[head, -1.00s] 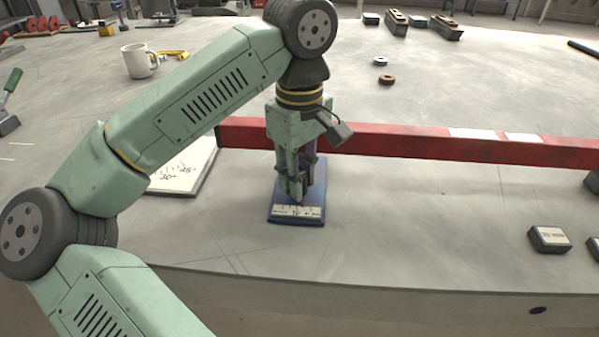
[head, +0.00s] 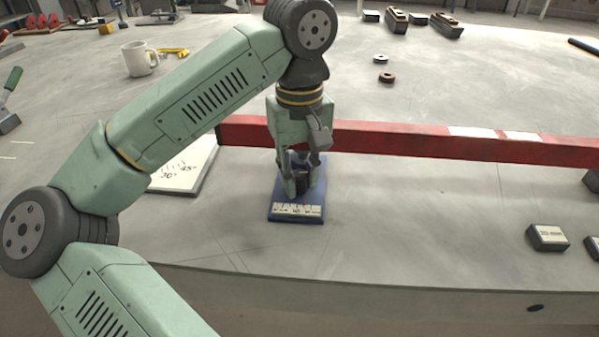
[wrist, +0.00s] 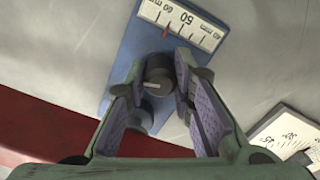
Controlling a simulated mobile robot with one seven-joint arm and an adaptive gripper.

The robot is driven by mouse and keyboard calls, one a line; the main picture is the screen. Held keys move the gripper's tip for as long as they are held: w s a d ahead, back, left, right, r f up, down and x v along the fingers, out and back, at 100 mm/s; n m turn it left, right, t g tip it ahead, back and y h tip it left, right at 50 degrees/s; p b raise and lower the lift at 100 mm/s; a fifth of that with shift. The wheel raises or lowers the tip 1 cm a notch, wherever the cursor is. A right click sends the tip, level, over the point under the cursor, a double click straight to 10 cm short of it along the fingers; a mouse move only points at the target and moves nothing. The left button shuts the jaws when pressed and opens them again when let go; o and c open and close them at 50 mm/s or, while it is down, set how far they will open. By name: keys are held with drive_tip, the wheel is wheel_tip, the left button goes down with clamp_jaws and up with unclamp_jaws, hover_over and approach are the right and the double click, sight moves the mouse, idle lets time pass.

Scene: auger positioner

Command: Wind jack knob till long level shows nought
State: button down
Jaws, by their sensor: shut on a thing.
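The jack is a blue base (head: 297,217) with a white millimetre scale (wrist: 183,20). It stands on the bench in front of a long red bar (head: 400,143), which looks like the long level; I can make out no reading on it. In the wrist view a red pointer stands on the scale between 50 and 60. The dark round jack knob (wrist: 157,74) has a pale mark on its top. My gripper (head: 301,186) points down over the jack, its fingers shut on the knob from both sides. The fingers hide much of the knob in the head view.
A white angle plate (head: 185,170) lies left of the jack, partly under my arm. Small dark blocks (head: 547,238) lie at the right. A mug (head: 139,60) and two rings (head: 386,77) are behind the bar. The bench between jack and blocks is clear.

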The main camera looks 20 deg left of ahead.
sight(299, 174)
drive_tip(key=c, duration=1.4)
unclamp_jaws()
drive_tip(key=shift+o, duration=0.2)
drive_tip(key=shift+r, duration=0.1)
wheel_tip(299, 174, up, 7)
drive_tip(key=shift+r, duration=0.15)
drive_tip(key=shift+s, duration=0.1)
